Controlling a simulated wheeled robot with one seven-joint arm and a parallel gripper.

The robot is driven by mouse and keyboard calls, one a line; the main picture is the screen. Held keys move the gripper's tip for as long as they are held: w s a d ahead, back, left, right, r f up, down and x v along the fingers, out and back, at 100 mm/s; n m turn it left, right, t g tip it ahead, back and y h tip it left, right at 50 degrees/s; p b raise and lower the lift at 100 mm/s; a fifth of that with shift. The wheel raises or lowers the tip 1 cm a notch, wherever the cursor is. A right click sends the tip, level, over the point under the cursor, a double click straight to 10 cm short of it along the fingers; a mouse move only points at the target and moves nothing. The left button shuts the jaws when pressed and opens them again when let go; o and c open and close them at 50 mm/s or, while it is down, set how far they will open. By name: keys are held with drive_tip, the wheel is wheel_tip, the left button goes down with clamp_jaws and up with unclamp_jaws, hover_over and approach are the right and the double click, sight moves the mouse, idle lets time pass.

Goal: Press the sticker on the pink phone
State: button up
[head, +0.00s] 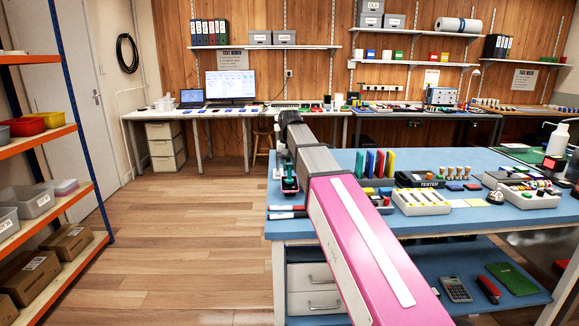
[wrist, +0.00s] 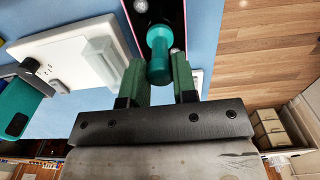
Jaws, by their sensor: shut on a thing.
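My gripper (wrist: 158,62) is in the wrist view, with its two green fingers shut on a teal knobbed tool (wrist: 159,66). The tool's far end is over a dark phone-like slab with a thin pink edge (wrist: 129,20), at the top of the view. This slab appears to be the pink phone; the tool hides much of it. I cannot tell whether the tool touches it, and I see no sticker clearly. In the head view my gripper (head: 289,184) is small and partly hidden at the left edge of the blue table.
The blue table (head: 345,158) ends just left of my gripper, with wood floor beyond. A white plate with a clear block (wrist: 68,58) and a teal-and-black item (wrist: 22,112) are left in the wrist view. Colored upright slabs (head: 375,163) and a white tray (head: 421,201) stand right of my arm.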

idle(0.7)
drive_tip(key=shift+r, duration=3.45)
